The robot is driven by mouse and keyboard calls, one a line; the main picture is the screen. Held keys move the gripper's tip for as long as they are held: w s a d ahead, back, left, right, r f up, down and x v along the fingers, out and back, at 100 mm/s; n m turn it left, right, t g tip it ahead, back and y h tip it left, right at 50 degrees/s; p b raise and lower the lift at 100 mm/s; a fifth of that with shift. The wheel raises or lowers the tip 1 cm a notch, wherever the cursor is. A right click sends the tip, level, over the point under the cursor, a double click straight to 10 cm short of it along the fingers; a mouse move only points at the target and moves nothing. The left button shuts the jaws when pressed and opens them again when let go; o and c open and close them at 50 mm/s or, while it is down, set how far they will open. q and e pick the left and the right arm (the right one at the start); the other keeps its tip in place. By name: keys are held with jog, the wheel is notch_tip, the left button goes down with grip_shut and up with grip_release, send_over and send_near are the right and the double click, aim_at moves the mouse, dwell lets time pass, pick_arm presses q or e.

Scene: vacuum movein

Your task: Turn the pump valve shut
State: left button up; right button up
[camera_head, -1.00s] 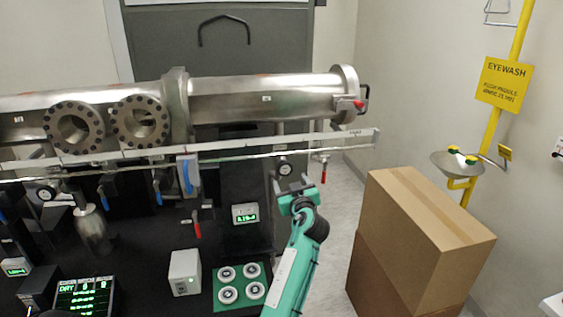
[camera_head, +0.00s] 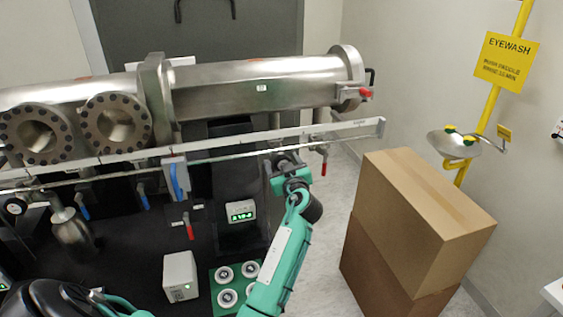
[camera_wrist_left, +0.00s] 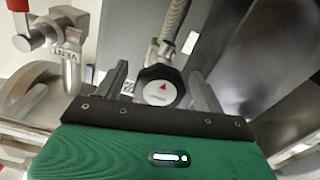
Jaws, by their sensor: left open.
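The valve knob (camera_wrist_left: 160,88), dark with a white face and a red triangle, sits in the middle of the left wrist view. My left gripper (camera_wrist_left: 159,72) is open, with one finger on each side of the knob. A gap shows between the knob and each finger; whether the fingertips reach past its face I cannot tell. In the head view my left gripper (camera_head: 283,166) is at the black panel under the pipe rail, and it mostly hides the knob there. My right gripper is not in view.
A vent valve with a red lever (camera_wrist_left: 18,6) is close at the upper left of the wrist view. A metal rail (camera_head: 240,142) and large steel pipe (camera_head: 255,88) run above the gripper. Cardboard boxes (camera_head: 405,220) stand right of the arm. A white box (camera_head: 180,275) is left.

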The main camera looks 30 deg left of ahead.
pick_arm(q)
jog(key=shift+c, duration=0.2)
jog(key=c, duration=0.9)
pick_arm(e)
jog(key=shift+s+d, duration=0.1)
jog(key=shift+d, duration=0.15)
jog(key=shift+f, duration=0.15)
